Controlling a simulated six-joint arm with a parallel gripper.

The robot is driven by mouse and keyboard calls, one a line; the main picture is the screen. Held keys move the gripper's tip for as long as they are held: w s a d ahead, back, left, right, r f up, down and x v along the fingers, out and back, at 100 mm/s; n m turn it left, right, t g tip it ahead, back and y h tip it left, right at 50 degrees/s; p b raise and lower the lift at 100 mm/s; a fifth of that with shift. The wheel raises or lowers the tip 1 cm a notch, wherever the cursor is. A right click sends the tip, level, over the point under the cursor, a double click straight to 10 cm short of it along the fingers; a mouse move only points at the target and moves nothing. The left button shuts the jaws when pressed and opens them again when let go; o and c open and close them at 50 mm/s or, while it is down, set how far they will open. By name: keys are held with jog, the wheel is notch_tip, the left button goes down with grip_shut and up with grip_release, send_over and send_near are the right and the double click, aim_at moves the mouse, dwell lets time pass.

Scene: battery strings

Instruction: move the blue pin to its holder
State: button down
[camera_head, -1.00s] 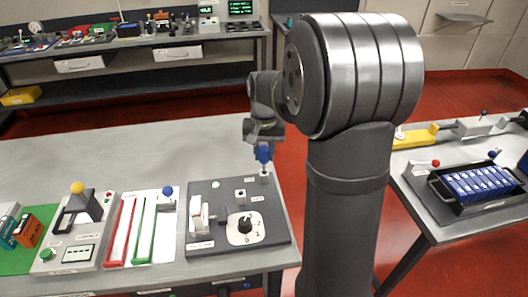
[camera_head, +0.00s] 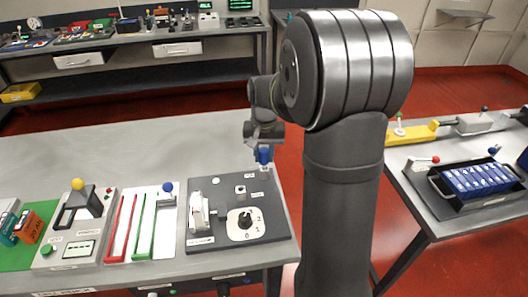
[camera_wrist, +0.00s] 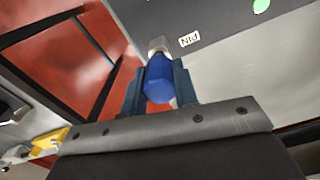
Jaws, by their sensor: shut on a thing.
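The blue pin (camera_wrist: 168,80) is between the two fingers of my gripper (camera_wrist: 163,92) in the wrist view. Its blue faceted body points away from the wrist. A pale metal piece (camera_wrist: 158,46) shows at its far end, beside the PIN label (camera_wrist: 188,39); I cannot tell whether it is the pin's tip or the holder. In the head view my gripper (camera_head: 264,158) is shut on the blue pin, over the back right corner of the dark panel (camera_head: 278,222). A small grey piece (camera_head: 265,169) shows just below it, largely hidden.
The dark panel also carries a rotary knob (camera_head: 244,219), a white lever unit (camera_head: 198,214) and a small socket block (camera_head: 240,191). Red and green slotted rails (camera_head: 143,228) lie to its left. The table behind the panel is clear.

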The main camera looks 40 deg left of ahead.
jog(key=shift+f, duration=1.15)
jog(key=c, duration=1.1)
grip_release()
jog(key=shift+o, duration=0.2)
notch_tip(320, 180, up, 17)
jog(key=shift+r, duration=0.2)
notch_tip(320, 180, down, 18)
jog(key=shift+r, duration=0.45)
